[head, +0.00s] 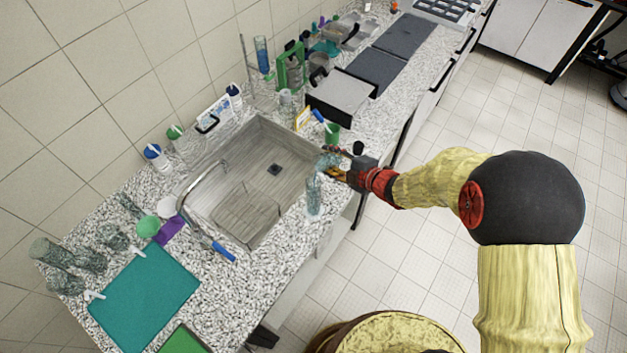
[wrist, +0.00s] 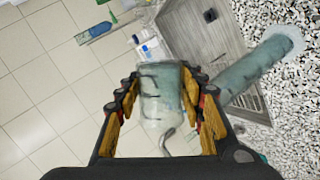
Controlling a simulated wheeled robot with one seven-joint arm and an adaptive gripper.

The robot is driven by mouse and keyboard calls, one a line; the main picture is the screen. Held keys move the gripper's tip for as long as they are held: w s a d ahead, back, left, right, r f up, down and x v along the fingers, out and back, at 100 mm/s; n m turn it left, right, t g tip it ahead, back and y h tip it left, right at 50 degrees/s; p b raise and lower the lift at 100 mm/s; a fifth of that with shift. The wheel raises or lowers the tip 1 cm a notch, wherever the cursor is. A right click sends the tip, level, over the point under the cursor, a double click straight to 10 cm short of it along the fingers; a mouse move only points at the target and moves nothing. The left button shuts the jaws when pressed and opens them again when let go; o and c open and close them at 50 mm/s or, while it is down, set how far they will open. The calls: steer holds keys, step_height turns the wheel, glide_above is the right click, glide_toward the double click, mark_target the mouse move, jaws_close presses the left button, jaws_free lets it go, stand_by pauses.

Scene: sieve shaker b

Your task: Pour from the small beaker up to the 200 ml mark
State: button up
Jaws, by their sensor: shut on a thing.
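My gripper (head: 340,166) is shut on a small clear glass beaker (wrist: 160,95), held between its two finger pads. The beaker also shows in the head view (head: 327,160), small and pale at the fingertips, near the sink's right edge. A tall clear cylinder (head: 313,196) stands upright on the counter just below and left of the gripper. In the wrist view the cylinder (wrist: 252,68) runs to the right of the beaker, its round foot on the speckled counter. The beaker's exact tilt, its liquid level and the cylinder's marks are too small to read.
The sink (head: 268,200) with a wire rack lies left of the gripper. A green cup (head: 332,133) and a black-and-white box (head: 342,97) stand behind. Glassware and a teal mat (head: 145,298) occupy the near left counter.

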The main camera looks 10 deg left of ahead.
steer(key=shift+r+m+g+p, duration=0.3)
steer(key=shift+r+p, duration=0.15)
steer(key=shift+p, duration=0.5)
steer(key=shift+w+d+f+m+y, duration=0.1)
steer(key=shift+w+f+m+y, duration=0.05)
steer(key=shift+f+m+y, duration=0.35)
steer(key=shift+r+m+g+p, duration=0.3)
steer(key=shift+g+p, duration=0.2)
steer(key=shift+p, duration=0.35)
steer(key=shift+f, duration=0.1)
